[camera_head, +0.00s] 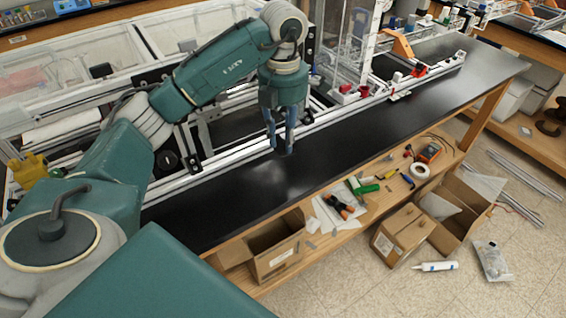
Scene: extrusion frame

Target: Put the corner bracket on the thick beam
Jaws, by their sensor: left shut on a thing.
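My left gripper (281,144) hangs fingers-down over the black bench top, near the front side of the extrusion frame. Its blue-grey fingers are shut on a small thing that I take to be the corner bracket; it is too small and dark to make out. A long silver beam (215,167) of the frame runs along the bench, just behind the fingers; I cannot tell for certain that it is the thick beam. The fingers appear above the bench, apart from the beam. My right gripper is not in view.
The black bench top (345,152) is clear in front of the frame. Red and white fittings (345,90) and an upright clear panel stand farther right. A lower wooden shelf holds tools (338,206) and an open cardboard box (275,246). More boxes (402,235) stand on the floor.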

